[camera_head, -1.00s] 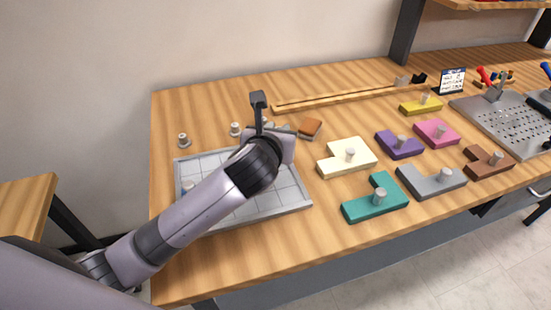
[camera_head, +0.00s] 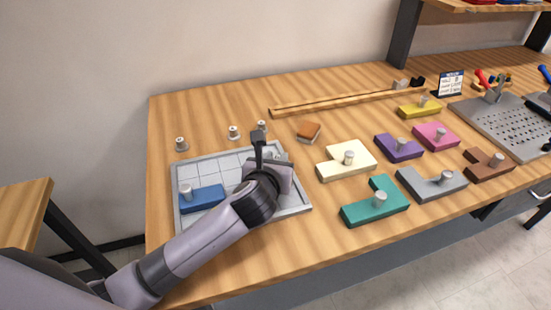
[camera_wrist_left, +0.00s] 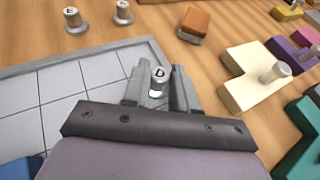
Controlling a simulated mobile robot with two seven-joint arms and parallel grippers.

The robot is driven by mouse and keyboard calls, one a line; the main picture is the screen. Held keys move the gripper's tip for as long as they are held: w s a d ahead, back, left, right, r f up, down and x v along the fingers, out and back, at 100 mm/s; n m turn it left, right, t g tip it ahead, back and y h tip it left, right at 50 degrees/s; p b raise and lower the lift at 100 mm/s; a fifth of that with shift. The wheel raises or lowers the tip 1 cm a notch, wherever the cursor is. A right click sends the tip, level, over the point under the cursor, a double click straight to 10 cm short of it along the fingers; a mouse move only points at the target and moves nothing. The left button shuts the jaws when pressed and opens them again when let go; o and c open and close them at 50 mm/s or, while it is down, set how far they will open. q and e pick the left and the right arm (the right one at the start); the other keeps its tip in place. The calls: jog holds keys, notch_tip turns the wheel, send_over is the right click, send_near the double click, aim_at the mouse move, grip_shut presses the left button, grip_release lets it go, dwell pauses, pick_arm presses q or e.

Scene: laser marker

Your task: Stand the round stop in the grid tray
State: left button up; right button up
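The grid tray (camera_head: 176,206) lies flat on the bench at the left. A blue block (camera_head: 203,199) with a silver knob sits in its left part. My left gripper (camera_head: 270,156) is low at the tray's far right corner. In the left wrist view its fingers (camera_wrist_left: 160,82) close around a silver round stop (camera_wrist_left: 158,76) marked D, which looks upright. The stop's foot is hidden, so I cannot tell whether it touches the tray. Other round stops stand behind the tray: one at the left (camera_head: 181,144), one in the middle (camera_head: 233,132), one at the right (camera_head: 261,127). My right gripper is not in view.
An orange-brown block (camera_head: 308,131) lies right of the tray. Cream (camera_head: 347,160), teal (camera_head: 375,203), purple (camera_head: 399,147) and other knobbed blocks fill the right side. A wooden rail (camera_head: 345,101) runs along the back. The bench left of the middle back is clear.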

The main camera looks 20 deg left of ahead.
pick_arm(q)
jog(key=shift+o, duration=1.1)
jog(key=shift+r, duration=0.2)
jog(key=p+v, duration=0.1)
jog(key=v, duration=1.1)
jog(key=shift+f, duration=0.1)
